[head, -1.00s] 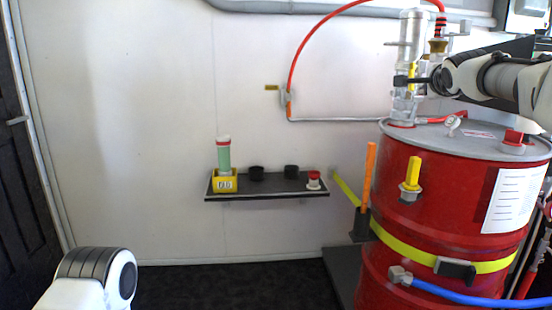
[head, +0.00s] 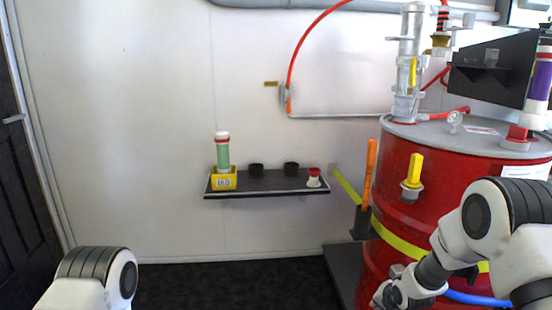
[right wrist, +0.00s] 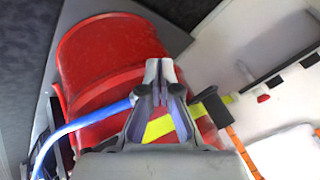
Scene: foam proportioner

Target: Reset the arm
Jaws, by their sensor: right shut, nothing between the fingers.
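My right arm reaches in from the lower right of the head view. Its gripper (head: 384,298) hangs low in front of the red drum (head: 400,235), near the bottom edge. In the right wrist view the gripper's fingertips (right wrist: 160,70) are together with nothing between them, and the drum (right wrist: 108,45) lies beyond. I cannot tell the gap between fingers and drum. At the lower left of the head view only a rounded link of my left arm shows; the left gripper is out of view.
A blue hose (head: 475,299) and yellow band (head: 408,249) run around the drum. A yellow-handled valve (head: 412,175) sits on its side, and a metal proportioner (head: 408,70) stands on top. A wall shelf (head: 270,182) holds a green cylinder (head: 223,155). The floor at centre is clear.

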